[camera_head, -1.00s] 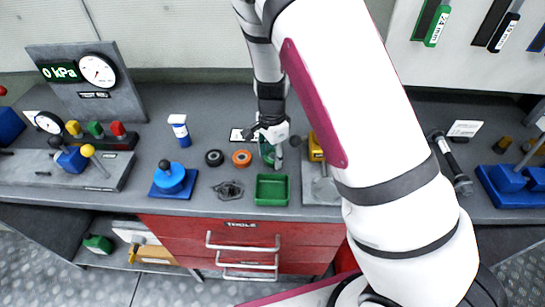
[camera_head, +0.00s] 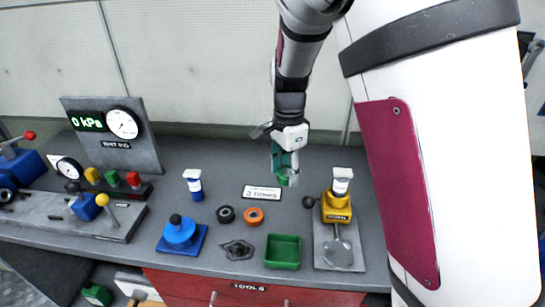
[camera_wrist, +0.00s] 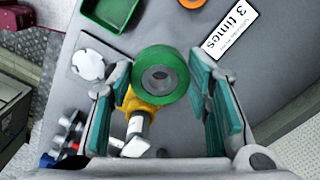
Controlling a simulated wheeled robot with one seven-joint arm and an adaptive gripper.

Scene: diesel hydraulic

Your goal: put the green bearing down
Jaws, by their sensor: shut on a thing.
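The green bearing (camera_wrist: 143,68), a thick ring with a grey centre, sits between my gripper's teal finger pads in the wrist view. My gripper (camera_wrist: 160,85) is shut on it. In the head view my gripper (camera_head: 285,172) hangs over the back of the grey bench, behind the green tray (camera_head: 283,265) and right of the "3 times" card (camera_head: 262,193). The bearing appears to be above the bench, but the fingers partly hide it in the head view.
A yellow device (camera_head: 336,208) with a white-topped bottle (camera_head: 341,182) stands to the right on a grey plate (camera_head: 325,258). An orange ring (camera_head: 253,216) and a black ring (camera_head: 225,214) lie left of the tray. The tray looks empty.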

